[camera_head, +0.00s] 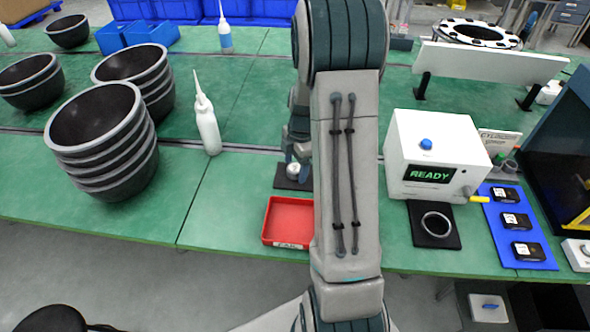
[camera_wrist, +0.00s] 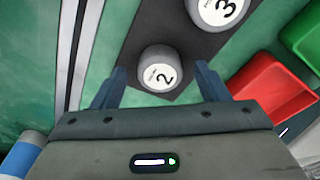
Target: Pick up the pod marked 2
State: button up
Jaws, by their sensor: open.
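The pod marked 2 (camera_wrist: 160,76) is a light grey round pod with a black 2 on its white top. In the wrist view it stands on a dark mat (camera_wrist: 128,60), between the two fingers of my open gripper (camera_wrist: 160,66). I cannot tell whether either finger touches it. The pod marked 3 (camera_wrist: 205,12) stands beyond it on the same mat, cut off by the picture's top edge. In the head view my gripper (camera_head: 298,158) is partly hidden by my arm, and a whitish pod (camera_head: 292,170) shows below it, its mark unreadable.
A red tray (camera_head: 288,243) labelled FAIL lies close to the mat. A green tray (camera_wrist: 299,27) shows in the wrist view. A white READY box (camera_head: 435,150) stands right of my arm. A white bottle (camera_head: 208,132) and stacked dark bowls (camera_head: 103,140) stand left.

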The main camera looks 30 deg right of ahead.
jog(key=c, duration=1.1)
jog(key=shift+o, duration=0.2)
jog(key=shift+r, duration=0.15)
